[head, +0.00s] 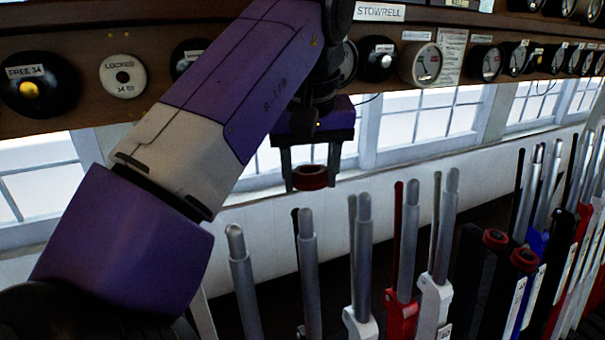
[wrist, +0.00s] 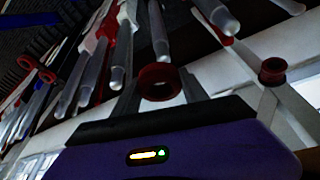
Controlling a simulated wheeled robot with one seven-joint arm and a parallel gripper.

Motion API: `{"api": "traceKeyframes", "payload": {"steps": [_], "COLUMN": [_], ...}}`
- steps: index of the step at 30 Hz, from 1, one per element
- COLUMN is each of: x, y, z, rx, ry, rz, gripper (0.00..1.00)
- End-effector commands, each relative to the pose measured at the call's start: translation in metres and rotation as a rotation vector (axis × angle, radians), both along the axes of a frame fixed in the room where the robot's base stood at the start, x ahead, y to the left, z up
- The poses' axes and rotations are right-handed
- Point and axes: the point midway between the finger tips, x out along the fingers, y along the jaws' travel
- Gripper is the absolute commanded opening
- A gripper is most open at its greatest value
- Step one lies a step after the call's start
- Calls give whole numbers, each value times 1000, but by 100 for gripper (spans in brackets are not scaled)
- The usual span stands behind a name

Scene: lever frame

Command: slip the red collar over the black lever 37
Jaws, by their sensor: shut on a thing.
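My gripper (head: 311,176) hangs above the lever row, its two fingers shut on a red collar (head: 310,183). In the wrist view the held collar (wrist: 158,72) shows as a ring with an open hole. It is in the air, apart from the lever tops. Several bare silver lever handles stand below and to the right, the nearest a silver handle (head: 307,255) under the gripper. No number 37 is readable, so I cannot tell which lever is the black lever 37.
White and red levers crowd the row. An instrument shelf (head: 250,80) runs behind, above windows.

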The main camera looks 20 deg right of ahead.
Motion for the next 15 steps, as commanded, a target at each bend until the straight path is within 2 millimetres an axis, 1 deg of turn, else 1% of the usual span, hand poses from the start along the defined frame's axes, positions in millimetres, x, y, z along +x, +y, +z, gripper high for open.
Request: {"api": "traceKeyframes", "payload": {"steps": [5, 15], "x": [3, 16], "y": [0, 0], "z": [-8, -31], "rx": [-4, -3], "ry": [0, 0], "rz": [2, 2], "gripper": [16, 16]}}
